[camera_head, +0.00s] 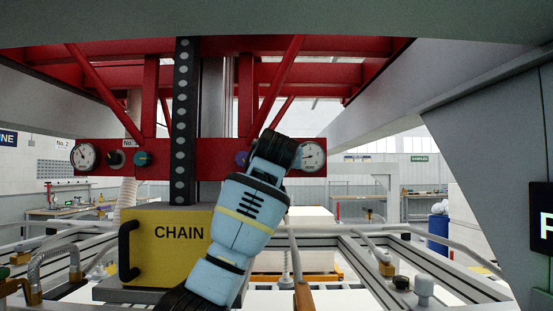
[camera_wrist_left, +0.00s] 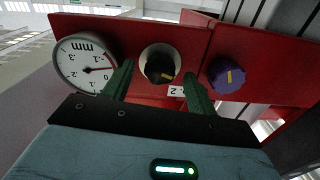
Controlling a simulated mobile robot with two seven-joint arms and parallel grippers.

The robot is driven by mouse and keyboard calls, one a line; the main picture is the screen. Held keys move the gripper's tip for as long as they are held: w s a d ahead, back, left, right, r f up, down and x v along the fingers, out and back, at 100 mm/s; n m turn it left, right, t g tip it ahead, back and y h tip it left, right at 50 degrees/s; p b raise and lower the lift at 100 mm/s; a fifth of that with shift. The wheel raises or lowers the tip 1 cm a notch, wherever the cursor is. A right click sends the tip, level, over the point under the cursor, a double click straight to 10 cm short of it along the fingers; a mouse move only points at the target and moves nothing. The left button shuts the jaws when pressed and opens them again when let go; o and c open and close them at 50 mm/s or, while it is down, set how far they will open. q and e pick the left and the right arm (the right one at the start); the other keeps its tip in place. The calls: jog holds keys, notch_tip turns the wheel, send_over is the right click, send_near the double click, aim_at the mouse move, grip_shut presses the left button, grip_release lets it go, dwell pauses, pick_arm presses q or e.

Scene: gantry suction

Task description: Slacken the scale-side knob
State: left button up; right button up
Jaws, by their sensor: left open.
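In the left wrist view, a round white gauge marked mm (camera_wrist_left: 86,65) sits on the red beam, upside down in this picture. Beside it is a black knob (camera_wrist_left: 158,67) with a yellow mark, in a pale ring. A purple knob (camera_wrist_left: 227,75) with a yellow mark is farther right. My left gripper (camera_wrist_left: 158,78) is open, its green fingers apart on either side of the black knob; contact cannot be told. In the head view, the gauge (camera_head: 308,155) and part of the purple knob (camera_head: 241,158) show; my left wrist hides the black knob and my left gripper's fingertips.
Another gauge (camera_head: 84,157), a black knob (camera_head: 115,158) and a teal knob (camera_head: 141,158) are on the beam's left part. A yellow CHAIN box (camera_head: 165,260) with a black handle stands below, left of my arm. A black vertical rail (camera_head: 185,120) crosses the beam.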

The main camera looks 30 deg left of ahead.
pick_arm(q)
jog(key=c, duration=1)
jog(key=shift+n, duration=3.2)
jog(key=o, duration=1)
